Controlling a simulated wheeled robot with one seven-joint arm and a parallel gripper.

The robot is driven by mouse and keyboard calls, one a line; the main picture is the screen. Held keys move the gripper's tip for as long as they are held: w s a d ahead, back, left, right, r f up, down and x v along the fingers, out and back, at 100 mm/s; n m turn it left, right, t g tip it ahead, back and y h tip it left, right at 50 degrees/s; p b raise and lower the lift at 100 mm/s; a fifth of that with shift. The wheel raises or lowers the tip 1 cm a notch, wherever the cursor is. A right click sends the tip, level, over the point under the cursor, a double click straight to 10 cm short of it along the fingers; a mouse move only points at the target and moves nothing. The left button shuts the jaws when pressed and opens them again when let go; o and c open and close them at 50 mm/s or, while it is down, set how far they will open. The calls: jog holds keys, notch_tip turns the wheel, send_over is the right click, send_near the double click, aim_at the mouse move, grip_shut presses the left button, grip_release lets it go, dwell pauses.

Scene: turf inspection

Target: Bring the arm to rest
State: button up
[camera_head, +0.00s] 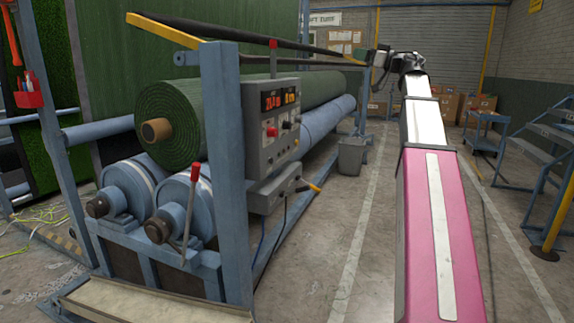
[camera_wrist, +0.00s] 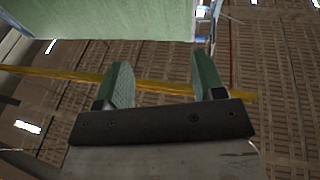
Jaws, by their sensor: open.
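My arm stretches forward on the right side of the head view, a pink and white link ending in a grey wrist. My gripper (camera_head: 378,58) is at its far end, small in that view, beside the end of the machine's upper bars. In the wrist view my gripper (camera_wrist: 162,82) shows two green fingers spread apart with nothing held between them. A yellow bar (camera_wrist: 155,86) runs across behind the fingers; I cannot tell how far away it is. The wrist view looks towards a brown slatted ceiling.
A blue-framed turf inspection machine (camera_head: 226,180) with a green turf roll (camera_head: 190,115) and control box (camera_head: 270,125) stands on the left. A grey bin (camera_head: 351,157), cardboard boxes (camera_head: 447,107), a blue cart (camera_head: 486,135) and blue steps (camera_head: 545,150) stand beyond. The middle floor is clear.

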jog(key=w+d+f+m+t+h, duration=0.2)
jog(key=f+m+h, duration=0.35)
jog(key=f, duration=0.55)
jog(key=w+d+f+m+t+h, duration=0.25)
jog(key=f+m+h, duration=0.35)
jog(key=f, duration=0.4)
jog(key=w+d+f+m+t+h, duration=0.1)
jog(key=f+m+t+h, duration=0.25)
jog(key=f+h, duration=0.55)
jog(key=s+a+f+g, duration=0.1)
jog(key=s+f+g, duration=0.25)
jog(key=f, duration=0.75)
jog(key=s+a+f+g, duration=0.15)
jog(key=f+g, duration=0.35)
jog(key=f, duration=0.6)
jog(key=s+a+f+n+g+y, duration=0.1)
jog(key=s+a+f+g, duration=0.2)
jog(key=s+f, duration=0.5)
jog(key=s+a+f+n+g+y, duration=0.1)
jog(key=s+a+f+g, duration=0.3)
jog(key=s+f, duration=0.4)
jog(key=s+a+f+n+g+y, duration=0.2)
jog(key=s+f+g, duration=0.3)
jog(key=s+f, duration=0.3)
jog(key=shift+s+a+f, duration=0.2)
jog(key=shift+s+a, duration=0.5)
jog(key=shift+s, duration=0.35)
